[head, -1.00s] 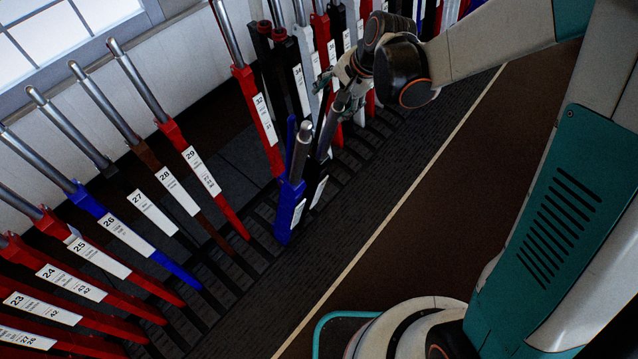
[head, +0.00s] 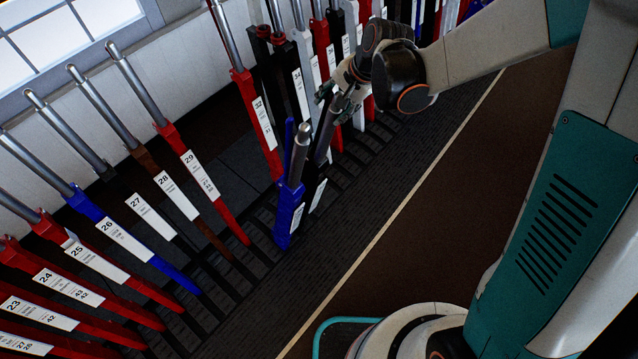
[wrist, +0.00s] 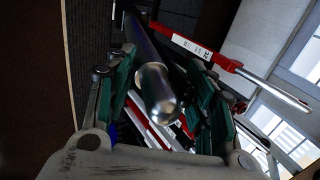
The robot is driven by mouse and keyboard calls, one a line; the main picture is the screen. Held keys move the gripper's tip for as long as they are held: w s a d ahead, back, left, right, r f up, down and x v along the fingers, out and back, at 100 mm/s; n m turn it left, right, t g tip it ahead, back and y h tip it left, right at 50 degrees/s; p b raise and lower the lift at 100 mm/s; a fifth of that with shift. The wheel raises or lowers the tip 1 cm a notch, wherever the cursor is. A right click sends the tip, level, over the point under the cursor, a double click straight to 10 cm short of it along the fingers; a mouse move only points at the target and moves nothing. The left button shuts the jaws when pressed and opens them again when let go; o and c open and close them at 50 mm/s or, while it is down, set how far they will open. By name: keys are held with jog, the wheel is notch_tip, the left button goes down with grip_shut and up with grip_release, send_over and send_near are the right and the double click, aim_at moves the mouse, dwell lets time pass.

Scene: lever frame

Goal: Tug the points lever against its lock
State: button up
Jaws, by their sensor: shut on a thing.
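A black lever (head: 313,190) with a steel handle (head: 328,127) and a white label leans out of the row toward the walkway, just behind a blue lever. My gripper (head: 338,101) is shut around the upper end of its steel handle. In the wrist view, the rounded steel handle end (wrist: 156,88) lies between the green finger pads of my gripper (wrist: 158,92). The number on the black lever's label is too small to read.
The blue lever (head: 287,212) leans out close beside the black one. Red lever 32 (head: 256,120) and other levers stand behind. Red lever 29 (head: 202,175) and several more fill the left.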

jog(key=shift+o, duration=1)
jog(key=shift+w+a+r, duration=0.3)
jog(key=shift+w+a, duration=0.15)
jog(key=shift+a, duration=0.1)
jog(key=o, duration=1.1)
jog(key=shift+d, duration=0.1)
jog(key=shift+o, duration=0.8)
jog(key=shift+a+f, duration=0.15)
jog(key=shift+a, duration=0.1)
jog(key=shift+d, duration=0.1)
jog(key=shift+s+d, duration=0.1)
jog(key=shift+d, duration=0.05)
jog(key=p+v, duration=0.1)
jog(key=v, duration=0.2)
jog(key=a+p+v, duration=0.1)
jog(key=p+v, duration=0.1)
jog(key=w+p+v, duration=0.1)
jog(key=p+v, duration=0.1)
jog(key=v, duration=0.1)
jog(key=shift+r, duration=0.75)
